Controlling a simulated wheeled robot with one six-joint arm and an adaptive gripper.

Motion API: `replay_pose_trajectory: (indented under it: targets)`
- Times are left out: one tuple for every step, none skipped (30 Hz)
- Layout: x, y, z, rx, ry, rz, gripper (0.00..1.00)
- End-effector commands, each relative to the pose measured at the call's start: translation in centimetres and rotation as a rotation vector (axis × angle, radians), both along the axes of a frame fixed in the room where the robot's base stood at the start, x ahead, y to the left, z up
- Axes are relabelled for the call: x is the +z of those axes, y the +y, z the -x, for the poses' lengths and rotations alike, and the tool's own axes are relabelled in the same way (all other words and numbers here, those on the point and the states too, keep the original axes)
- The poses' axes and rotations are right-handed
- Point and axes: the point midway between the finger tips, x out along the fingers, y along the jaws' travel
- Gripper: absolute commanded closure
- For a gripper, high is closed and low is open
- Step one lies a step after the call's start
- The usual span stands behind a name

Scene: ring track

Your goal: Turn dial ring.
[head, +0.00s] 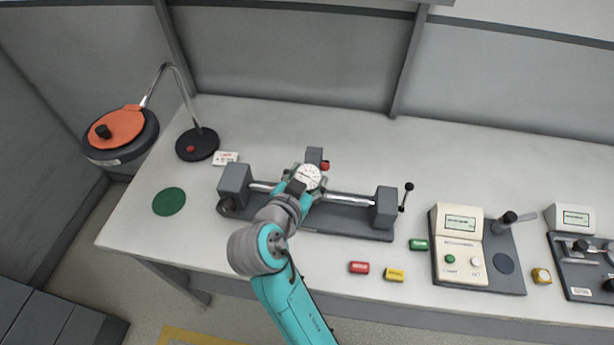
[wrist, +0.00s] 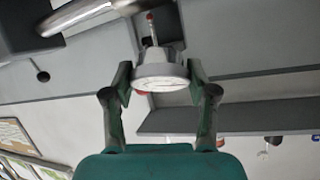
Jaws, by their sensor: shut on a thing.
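The dial gauge (head: 308,177) has a round white face and a grey ring around it. It sits on the carriage of the grey bench fixture (head: 345,216), above the chrome bar. My gripper (head: 301,184) reaches it from the front. In the wrist view the dial (wrist: 160,78) is between the two fingers of my gripper (wrist: 160,85), which close on its ring from both sides. The face is seen almost edge-on there, so the pointer cannot be read. A thin stem with a red tip shows beyond the dial. My gripper partly hides the carriage.
A red block (head: 359,267), a yellow block (head: 394,275) and a green block (head: 418,244) lie on the bench (head: 160,240). A cream meter (head: 460,245) stands to the right. An orange-topped lamp (head: 120,130) is at the left. A black-knobbed lever (head: 407,195) rises at the fixture's right end.

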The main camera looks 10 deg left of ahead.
Motion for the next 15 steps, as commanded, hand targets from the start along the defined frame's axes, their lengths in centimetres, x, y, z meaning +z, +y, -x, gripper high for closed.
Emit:
replay_pose_trajectory:
  targets:
    - [-0.07,-0.09,0.01,0.022,0.001,0.015,0.77]
    - [-0.05,-0.09,0.01,0.036,0.002,0.025,0.77]
    - [-0.07,-0.08,0.04,0.054,0.002,0.037,0.77]
    - [-0.06,-0.08,0.03,0.065,0.001,0.044,0.77]
    - [-0.06,-0.08,0.03,0.074,0.002,0.051,0.77]
    - [-0.07,-0.08,0.04,0.083,0.002,0.057,0.77]
    - [-0.07,-0.07,0.03,0.086,0.002,0.059,0.77]
    - [-0.07,-0.05,0.03,0.088,0.002,0.061,0.77]
    - [-0.07,-0.04,0.03,0.089,0.002,0.062,0.77]
    - [-0.07,-0.04,0.04,0.089,0.002,0.062,0.77]
    - [-0.07,-0.04,0.04,0.089,0.002,0.062,0.77]
    - [-0.07,-0.03,0.04,0.089,0.002,0.062,0.77]
    - [-0.07,-0.03,0.04,0.089,0.002,0.062,0.77]
    - [-0.07,-0.03,0.04,0.089,0.002,0.062,0.77]
    - [-0.07,-0.03,0.04,0.088,0.002,0.062,0.4]
